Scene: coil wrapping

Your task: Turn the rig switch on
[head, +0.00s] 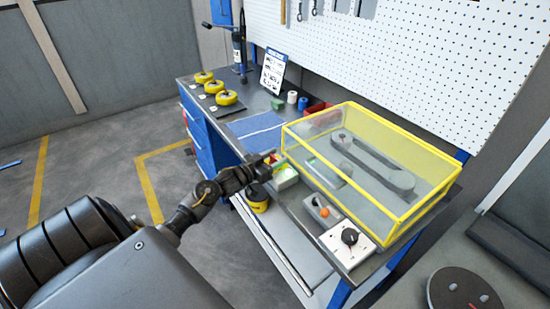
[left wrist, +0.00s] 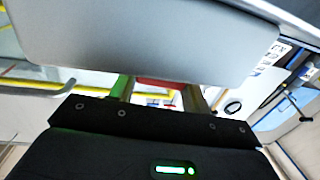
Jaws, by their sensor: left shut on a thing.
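The switch box that I take for the rig switch (head: 287,179) is a small pale box with a green top, at the bench's front edge beside the yellow-framed case. My left gripper (head: 268,160) reaches it from the left, with its tips at the box's far end. Its fingers (left wrist: 160,96) stand apart in the left wrist view, with a red part and a green part (left wrist: 121,87) around them. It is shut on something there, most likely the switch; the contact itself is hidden. A grey slab fills the top of that view. My right gripper is not in view.
A clear case with a yellow frame (head: 365,155) covers a grey two-pulley rig (head: 372,163). Yellow coils (head: 226,98) lie at the back left. The floor left of the bench is clear.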

